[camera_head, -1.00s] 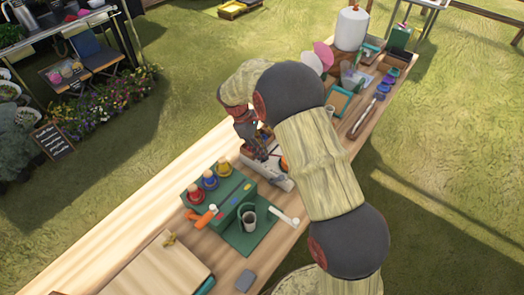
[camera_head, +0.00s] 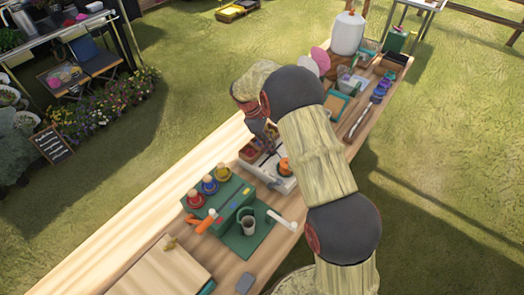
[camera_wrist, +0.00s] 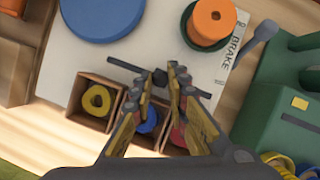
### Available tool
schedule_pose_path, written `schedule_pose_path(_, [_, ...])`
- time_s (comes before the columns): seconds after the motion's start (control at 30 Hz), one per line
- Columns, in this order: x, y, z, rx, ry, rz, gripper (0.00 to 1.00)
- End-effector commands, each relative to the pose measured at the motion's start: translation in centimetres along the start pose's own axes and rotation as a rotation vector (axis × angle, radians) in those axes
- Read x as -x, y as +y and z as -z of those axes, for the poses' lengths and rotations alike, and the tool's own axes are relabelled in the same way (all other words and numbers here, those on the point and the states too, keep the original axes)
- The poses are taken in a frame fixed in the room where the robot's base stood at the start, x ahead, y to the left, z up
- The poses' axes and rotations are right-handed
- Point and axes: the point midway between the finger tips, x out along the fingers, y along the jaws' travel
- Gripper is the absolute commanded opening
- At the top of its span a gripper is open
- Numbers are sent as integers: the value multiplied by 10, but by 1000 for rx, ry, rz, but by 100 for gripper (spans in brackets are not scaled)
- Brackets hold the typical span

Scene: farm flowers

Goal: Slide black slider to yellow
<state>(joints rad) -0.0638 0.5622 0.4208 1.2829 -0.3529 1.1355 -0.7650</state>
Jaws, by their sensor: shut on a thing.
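The black slider (camera_wrist: 158,82) is a small knob on a thin dark bar on a white panel (camera_wrist: 92,62). In the wrist view, the fingertips of my gripper (camera_wrist: 160,77) are closed around the knob, near the bar's middle. Below are wooden compartments with a yellow ring (camera_wrist: 97,100) at left, a blue piece (camera_wrist: 148,118) in the middle and a red piece (camera_wrist: 178,136) at right. The knob is above the blue one, right of the yellow. In the head view my gripper (camera_head: 268,133) is over the panel's far side; the slider is hidden there.
A blue disc (camera_wrist: 103,12) and an orange knob (camera_wrist: 211,20) beside the word BRAKE sit on the panel. A green stand (camera_head: 228,203) with red, blue and yellow knobs is close by. The table's left strip (camera_head: 130,215) is bare.

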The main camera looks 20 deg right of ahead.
Motion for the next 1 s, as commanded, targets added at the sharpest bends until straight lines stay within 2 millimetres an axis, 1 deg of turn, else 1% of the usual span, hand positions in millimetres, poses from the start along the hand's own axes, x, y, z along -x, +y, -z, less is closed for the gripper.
schedule_pose_path(0.03, [1, 15, -7, -5, 2, 1, 0])
schedule_pose_path(0.1, [-2, 32, -13, -4, 2, 1, 0])
schedule_pose_path(0.2, [-6, 52, -20, -2, 2, 0, 0])
schedule_pose_path(0.3, [-9, 65, -25, -2, 2, -2, 0])
schedule_pose_path(0.43, [-10, 73, -27, 0, 3, -3, 0])
schedule_pose_path(0.73, [-10, 75, -28, -1, 3, -6, 0])
schedule_pose_path(0.77, [-10, 75, -28, -1, 3, -6, 18])
schedule_pose_path(1.0, [-11, 74, -28, -1, 1, -4, 31])
